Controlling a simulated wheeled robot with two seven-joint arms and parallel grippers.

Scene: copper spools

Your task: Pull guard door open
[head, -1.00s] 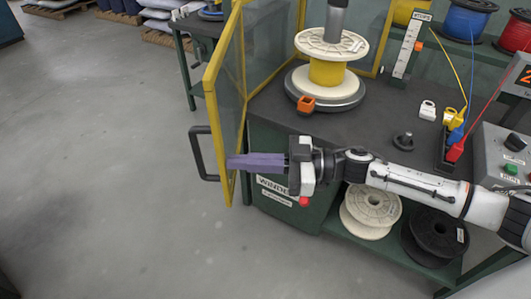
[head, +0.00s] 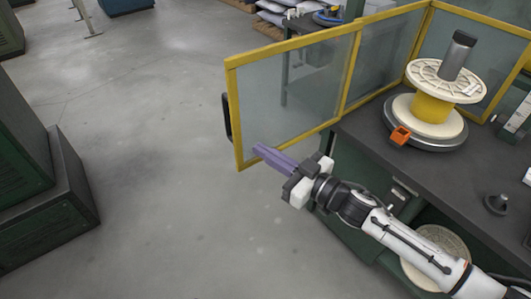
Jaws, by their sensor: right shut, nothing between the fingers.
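The guard door (head: 295,92) is a clear panel in a yellow frame, and it stands swung out to the left from the winder bench. Its black handle (head: 226,117) shows at the door's left edge, partly behind the frame. My right gripper (head: 258,149) is shut and empty, with its purple fingers at the lower left corner of the door frame. Whether the fingers touch the frame I cannot tell. My left gripper is not in view.
The bench (head: 390,165) carries a yellow-cored spool (head: 433,105) on a round plate and an orange clip (head: 400,135). A white spool (head: 437,245) lies below. Dark green cabinets (head: 70,195) stand at the left. The grey floor between is clear.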

